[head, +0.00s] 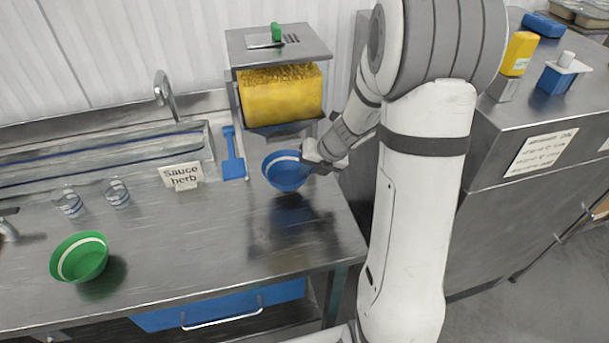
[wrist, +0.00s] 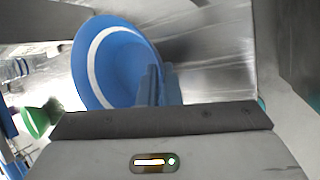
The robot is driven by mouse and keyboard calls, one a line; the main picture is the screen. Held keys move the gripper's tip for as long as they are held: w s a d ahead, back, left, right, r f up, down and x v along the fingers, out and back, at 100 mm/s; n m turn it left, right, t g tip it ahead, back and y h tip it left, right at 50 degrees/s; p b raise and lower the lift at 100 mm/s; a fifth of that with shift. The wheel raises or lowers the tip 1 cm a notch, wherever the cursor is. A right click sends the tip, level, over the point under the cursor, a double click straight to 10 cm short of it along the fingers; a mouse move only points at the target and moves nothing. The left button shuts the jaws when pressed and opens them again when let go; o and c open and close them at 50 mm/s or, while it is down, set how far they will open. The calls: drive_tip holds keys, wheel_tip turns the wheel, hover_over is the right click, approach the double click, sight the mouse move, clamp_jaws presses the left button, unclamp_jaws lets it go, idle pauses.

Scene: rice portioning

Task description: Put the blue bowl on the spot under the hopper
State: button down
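The blue bowl (head: 287,172) with a white band is in front of and below the yellow-filled hopper (head: 281,95). My gripper (head: 312,165) is at the bowl's right side, with its fingers at the rim. In the wrist view, the blue bowl (wrist: 118,62) fills the upper left, and the gripper fingers (wrist: 156,85) close over its edge. A dark reflection lies on the counter in front of the bowl, and the bowl appears raised a little above the steel. The spot under the hopper is not clearly visible.
A green bowl (head: 79,257) stands at the counter's front left. A blue scoop (head: 233,157) and a "Sauce herb" sign (head: 181,176) are left of the blue bowl. Two clear glasses (head: 116,192) stand farther left. The counter's front middle is free.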

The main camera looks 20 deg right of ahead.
drive_tip(key=shift+w+a+f+b, duration=0.2)
drive_tip(key=shift+f+b, duration=0.05)
drive_tip(key=shift+f, duration=0.65)
drive_tip(key=shift+w+a+f+b, duration=0.15)
drive_tip(key=shift+f+b, duration=0.1)
drive_tip(key=shift+f, duration=0.65)
drive_tip(key=c, duration=1.6)
unclamp_jaws()
drive_tip(key=shift+r, duration=0.1)
drive_tip(key=p+v, duration=0.2)
drive_tip(key=v, duration=1)
drive_tip(key=shift+s, duration=0.1)
